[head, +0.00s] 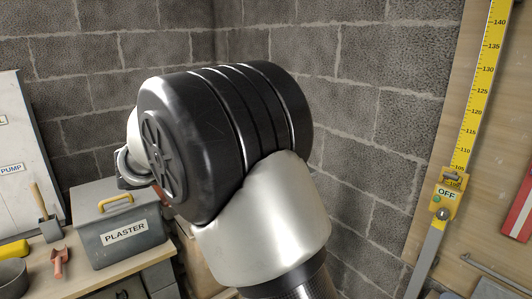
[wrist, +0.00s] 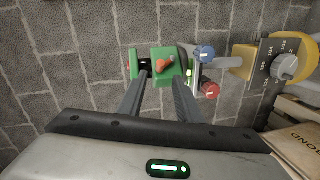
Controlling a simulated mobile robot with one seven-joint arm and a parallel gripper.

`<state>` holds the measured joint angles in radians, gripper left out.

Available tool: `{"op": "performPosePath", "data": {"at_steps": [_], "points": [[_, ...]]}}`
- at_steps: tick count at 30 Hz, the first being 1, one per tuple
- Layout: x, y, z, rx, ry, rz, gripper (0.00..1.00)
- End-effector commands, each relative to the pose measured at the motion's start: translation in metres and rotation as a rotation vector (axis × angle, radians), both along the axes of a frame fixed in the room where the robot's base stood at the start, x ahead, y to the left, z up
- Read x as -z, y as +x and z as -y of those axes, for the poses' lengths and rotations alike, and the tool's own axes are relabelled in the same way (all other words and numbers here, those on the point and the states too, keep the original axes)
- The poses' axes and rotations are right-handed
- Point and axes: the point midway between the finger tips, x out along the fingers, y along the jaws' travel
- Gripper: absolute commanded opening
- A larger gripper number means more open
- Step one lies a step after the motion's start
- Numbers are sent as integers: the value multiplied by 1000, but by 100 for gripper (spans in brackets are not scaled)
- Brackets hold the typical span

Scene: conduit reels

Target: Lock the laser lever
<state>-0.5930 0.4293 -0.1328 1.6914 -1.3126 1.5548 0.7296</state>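In the wrist view, a green device (wrist: 167,70) with a small orange lever (wrist: 166,63) shows just beyond my fingertips, against a grey block wall; I take this to be the laser, but no label on it is readable. The orange lever lies tilted on the green body; whether it is locked cannot be told. My gripper (wrist: 160,76) has its two dark fingers apart, with the wall visible between them. The fingertips are close to the green device; contact is unclear. In the head view my arm hides the gripper and the green device.
Beside the green device are a blue knob (wrist: 205,53), a red knob (wrist: 210,90) and a dial (wrist: 286,66).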

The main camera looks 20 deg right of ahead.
Motion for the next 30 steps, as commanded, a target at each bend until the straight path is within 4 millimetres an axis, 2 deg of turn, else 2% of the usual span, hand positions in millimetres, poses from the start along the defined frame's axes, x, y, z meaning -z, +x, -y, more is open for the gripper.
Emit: {"op": "performPosePath", "data": {"at_steps": [1,6,13,19,30], "points": [[-4,-4,-14,-6,1,-1,32],[-11,-18,-53,-4,0,-1,32],[-18,-33,-92,-2,0,-1,32],[-20,-39,-107,0,1,-1,32],[-20,-40,-108,1,0,-1,32]]}}
